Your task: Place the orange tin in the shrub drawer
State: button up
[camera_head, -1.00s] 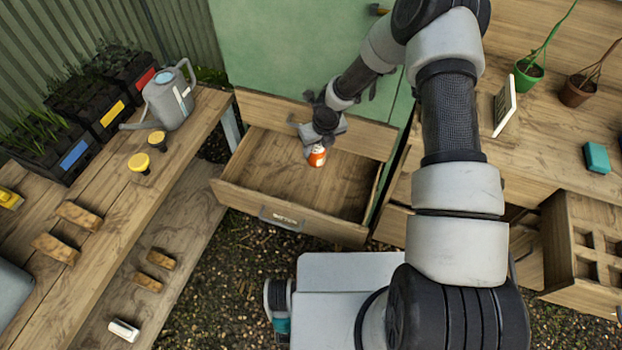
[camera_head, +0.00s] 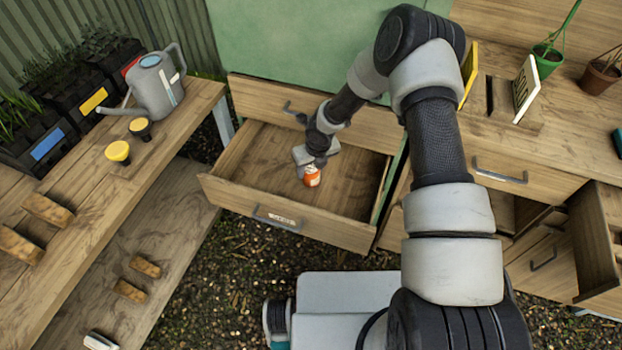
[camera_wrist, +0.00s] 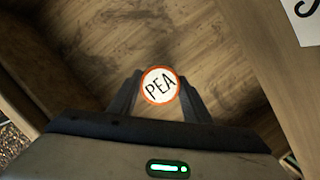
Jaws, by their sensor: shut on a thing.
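The orange tin (camera_head: 312,177) is small, orange with a white band. In the wrist view its round white lid (camera_wrist: 160,86) reads "PEA" inside an orange rim. My gripper (camera_wrist: 157,92) is shut on the tin, one dark finger on each side. In the head view my gripper (camera_head: 314,163) is inside the open drawer (camera_head: 262,165), over its middle. The tin is inside the drawer walls, low near the floor; I cannot tell whether it touches. The drawer's front carries a label (camera_head: 284,218), too small to read here.
A watering can (camera_head: 157,88), two yellow-topped things (camera_head: 118,152) and planters (camera_head: 45,145) stand on the left bench. The right counter (camera_head: 500,130) holds potted plants and a sign (camera_head: 524,88). The drawer floor around the tin looks clear.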

notch_tip(320, 180, down, 4)
jog(key=shift+r+b, duration=0.25)
jog(key=shift+b, duration=0.8)
jog(key=shift+r, duration=0.15)
jog(key=o, duration=1.2)
jog(key=shift+f, duration=0.2)
jog(key=shift+c, duration=0.2)
jog(key=shift+r, duration=0.15)
